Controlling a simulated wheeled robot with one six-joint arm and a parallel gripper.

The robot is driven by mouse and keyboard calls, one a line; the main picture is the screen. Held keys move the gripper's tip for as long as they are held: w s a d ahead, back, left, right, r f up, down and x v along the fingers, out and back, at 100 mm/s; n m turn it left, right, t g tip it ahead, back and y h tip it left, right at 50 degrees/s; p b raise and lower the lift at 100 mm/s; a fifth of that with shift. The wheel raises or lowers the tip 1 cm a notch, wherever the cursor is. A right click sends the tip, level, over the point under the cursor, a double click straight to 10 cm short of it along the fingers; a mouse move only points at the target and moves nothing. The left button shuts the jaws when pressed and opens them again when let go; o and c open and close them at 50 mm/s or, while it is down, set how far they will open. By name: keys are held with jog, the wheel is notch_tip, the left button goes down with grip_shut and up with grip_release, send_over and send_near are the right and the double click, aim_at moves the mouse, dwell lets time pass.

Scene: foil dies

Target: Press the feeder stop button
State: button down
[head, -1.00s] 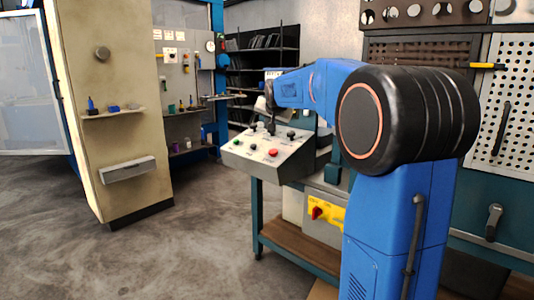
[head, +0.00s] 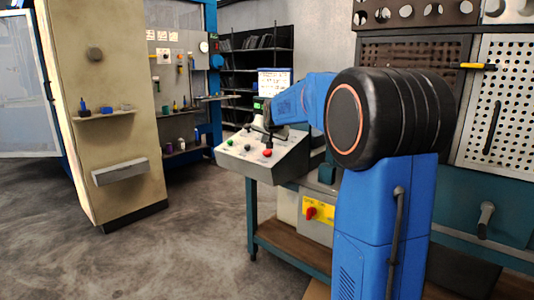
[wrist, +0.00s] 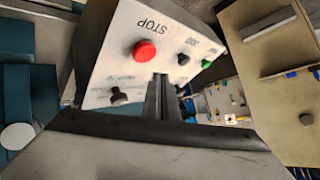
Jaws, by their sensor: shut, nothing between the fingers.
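A sloped grey control panel (head: 240,163) stands on a bench in the head view and fills the upper middle of the wrist view (wrist: 122,38). The red stop button (head: 267,153) is near its right front; in the wrist view the red button (wrist: 145,51) sits beside the printed word STOP. My gripper (head: 268,142) is over the panel close to the red button. In the wrist view my shut, empty gripper (wrist: 162,82) points at the panel just below and right of the button. I cannot tell whether it touches the panel.
A green button (wrist: 206,64) and black knobs (wrist: 120,96) share the panel. A yellow plate with a red switch (head: 312,213) is lower on the bench. A beige cabinet (head: 115,170) stands at left, with open floor between.

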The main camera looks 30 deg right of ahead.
aim_at(267, 154)
jog(key=shift+w+d+f, duration=0.1)
jog(key=shift+d+f, duration=0.05)
jog(key=shift+f, duration=0.4)
jog(key=shift+d+f, duration=0.15)
jog(key=shift+f, duration=0.35)
jog(key=shift+w+d+f, duration=0.1)
jog(key=shift+d+f, duration=0.05)
jog(key=shift+f, duration=0.35)
jog(key=shift+d+f, duration=0.15)
jog(key=shift+f, duration=0.3)
dwell(2.4)
jog(key=shift+r, duration=0.2)
jog(key=shift+a+r, duration=0.3)
jog(key=shift+r, duration=0.45)
jog(key=shift+r, duration=0.1)
jog(key=shift+s+a+r, duration=0.1)
jog(key=shift+a+r, duration=0.15)
jog(key=shift+r, duration=0.5)
jog(key=shift+s+a+r, duration=0.15)
jog(key=shift+a+r, duration=0.05)
jog(key=shift+r, duration=0.6)
jog(key=shift+s+a+r, duration=0.1)
jog(key=shift+a+r, duration=0.15)
jog(key=shift+r, duration=0.5)
